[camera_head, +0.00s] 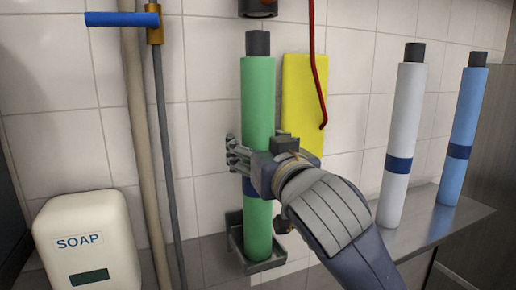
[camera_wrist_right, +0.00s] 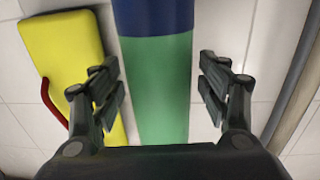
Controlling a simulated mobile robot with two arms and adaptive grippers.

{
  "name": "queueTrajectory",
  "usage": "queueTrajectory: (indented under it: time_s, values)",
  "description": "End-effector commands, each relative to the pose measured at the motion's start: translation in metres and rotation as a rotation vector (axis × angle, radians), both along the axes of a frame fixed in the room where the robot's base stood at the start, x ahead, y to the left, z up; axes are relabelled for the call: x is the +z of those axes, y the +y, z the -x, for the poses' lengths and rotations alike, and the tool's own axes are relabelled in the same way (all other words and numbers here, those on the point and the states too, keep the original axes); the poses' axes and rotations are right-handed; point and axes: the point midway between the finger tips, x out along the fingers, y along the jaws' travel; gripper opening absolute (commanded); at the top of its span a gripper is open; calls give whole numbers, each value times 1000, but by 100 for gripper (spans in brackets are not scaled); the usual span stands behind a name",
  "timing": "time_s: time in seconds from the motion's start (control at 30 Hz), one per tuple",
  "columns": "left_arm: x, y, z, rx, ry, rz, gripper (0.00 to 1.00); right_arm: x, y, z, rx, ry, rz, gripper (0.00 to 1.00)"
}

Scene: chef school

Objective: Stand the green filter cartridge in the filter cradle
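The green filter cartridge (camera_head: 258,100), a tall tube with a dark cap and a blue band, stands upright with its lower end inside the grey metal filter cradle (camera_head: 267,266) at the wall. My right gripper (camera_head: 240,158) is at the cartridge's middle, just above the band, and hides part of it. In the wrist view, the right gripper's fingers (camera_wrist_right: 160,82) are spread on either side of the cartridge (camera_wrist_right: 158,95), with a visible gap at the right finger. Whether the cartridge's bottom rests fully on the cradle floor is hidden. My left gripper is not in view.
A white cartridge (camera_head: 400,140) and a blue cartridge (camera_head: 464,130) stand on a metal shelf (camera_head: 422,222) at the right. A yellow board (camera_head: 303,100) and red hook (camera_head: 318,70) hang behind. A soap dispenser (camera_head: 88,225) and pipes (camera_head: 140,130) are left.

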Motion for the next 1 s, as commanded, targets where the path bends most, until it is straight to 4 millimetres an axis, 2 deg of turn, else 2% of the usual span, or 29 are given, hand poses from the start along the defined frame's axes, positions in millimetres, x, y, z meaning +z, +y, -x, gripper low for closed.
queueTrajectory:
  time_s: [0.27, 0.43, 0.8, 1.0]
  values:
    - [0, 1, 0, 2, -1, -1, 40, -5, 1, -1, -1, 12, 5, 71]
    - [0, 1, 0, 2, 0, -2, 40, -4, -3, 10, 1, 9, 3, 71]
    - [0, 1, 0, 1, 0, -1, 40, -1, -25, 80, 3, 1, -1, 71]
    - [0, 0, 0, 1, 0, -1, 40, -1, -34, 107, 1, 1, 0, 71]
